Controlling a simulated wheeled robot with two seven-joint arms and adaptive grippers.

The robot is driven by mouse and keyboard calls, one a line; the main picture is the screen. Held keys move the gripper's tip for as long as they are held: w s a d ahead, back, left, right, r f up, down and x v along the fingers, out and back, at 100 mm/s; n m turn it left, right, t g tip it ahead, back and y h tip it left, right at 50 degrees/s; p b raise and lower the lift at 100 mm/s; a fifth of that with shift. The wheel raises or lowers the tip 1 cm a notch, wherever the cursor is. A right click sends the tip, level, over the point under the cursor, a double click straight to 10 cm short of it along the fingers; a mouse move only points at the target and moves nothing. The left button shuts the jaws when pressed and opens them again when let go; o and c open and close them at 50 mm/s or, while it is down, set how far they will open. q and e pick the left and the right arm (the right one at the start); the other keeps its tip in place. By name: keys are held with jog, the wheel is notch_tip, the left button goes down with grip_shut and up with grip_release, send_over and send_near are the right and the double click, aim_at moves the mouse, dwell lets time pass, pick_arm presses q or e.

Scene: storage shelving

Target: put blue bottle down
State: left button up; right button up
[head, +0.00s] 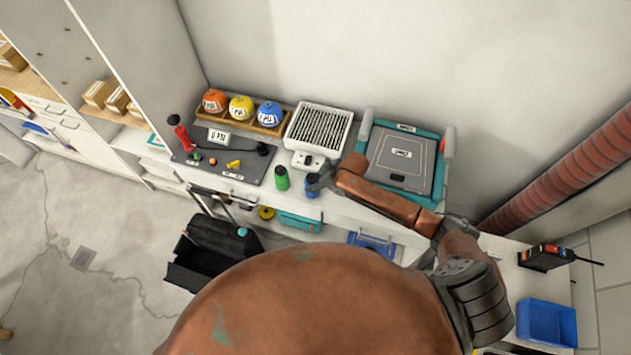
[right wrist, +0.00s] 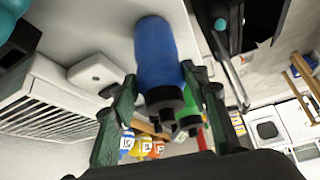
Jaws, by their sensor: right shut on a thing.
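The blue bottle (head: 311,192) is at the front edge of the white counter (head: 345,211), just right of a green bottle (head: 282,178). My right gripper (head: 318,181) is shut on it. In the right wrist view the blue bottle (right wrist: 158,52) lies between the two fingers of the right gripper (right wrist: 160,100), its dark cap towards the camera. The green bottle (right wrist: 189,122) shows behind it there. I cannot tell whether the blue bottle's base touches the counter. My left gripper is not in view.
A dark mat (head: 225,163) with small items lies left of the bottles. An open black toolbox (head: 205,258) sits below in front.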

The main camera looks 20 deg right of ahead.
jog(key=o, duration=1.4)
jog(key=shift+f, duration=0.1)
jog(key=shift+d+r, duration=0.1)
jog(key=shift+r, duration=0.1)
jog(key=v, duration=1.2)
